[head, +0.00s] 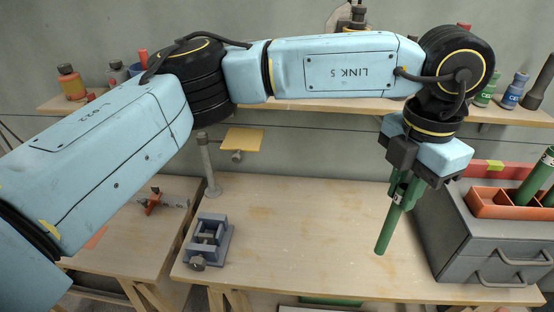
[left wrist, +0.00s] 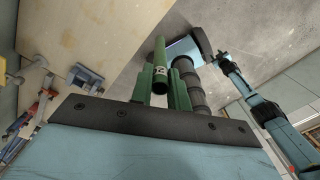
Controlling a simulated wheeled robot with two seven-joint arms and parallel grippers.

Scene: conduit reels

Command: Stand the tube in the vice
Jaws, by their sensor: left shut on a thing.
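A green tube (head: 389,226) hangs from my left gripper (head: 403,187), tilted, its lower end down and to the left in the head view. The gripper is shut on the tube near its upper part. The tube (left wrist: 160,65) also shows between the fingers in the left wrist view, with a pale label on it. The grey-blue vice (head: 208,240) stands on the bench towards the left, well apart from the tube. It also shows in the left wrist view (left wrist: 84,80). There appears to be a gap between its jaws.
A grey post (head: 207,165) rises behind the vice. A shelf (head: 310,105) with bottles runs along the wall. The middle of the bench (head: 300,225) is clear.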

